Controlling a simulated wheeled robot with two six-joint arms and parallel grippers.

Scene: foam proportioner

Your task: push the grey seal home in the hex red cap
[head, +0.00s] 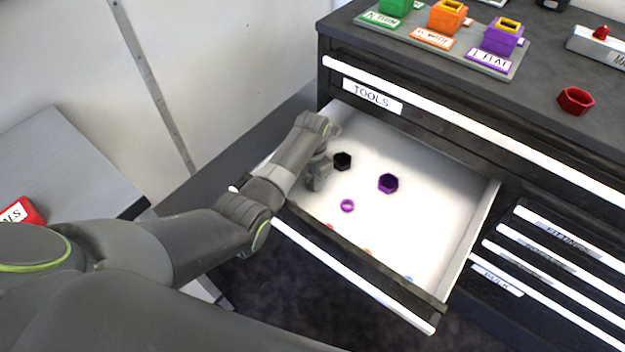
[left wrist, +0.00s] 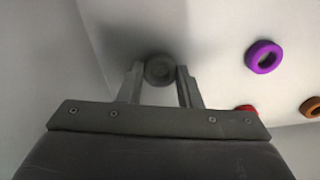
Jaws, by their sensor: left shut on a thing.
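The hex red cap (head: 574,105) sits on the dark top of the tool cabinet at the right, apart from my gripper. My left gripper (head: 318,183) reaches down into the open drawer, at its left side. In the left wrist view my left gripper (left wrist: 160,75) is shut on a round grey ring, the grey seal (left wrist: 160,69), which lies between the fingertips. The seal is hidden in the head view. My right gripper is not in view.
The open drawer (head: 455,250) holds a black hex cap (head: 343,161), a purple hex cap (head: 388,184) and a purple ring (left wrist: 264,68). The wrist view also shows a red ring (left wrist: 246,108) and an orange ring (left wrist: 312,107). Colored blocks on a grey stand (head: 480,56) occupy the cabinet top.

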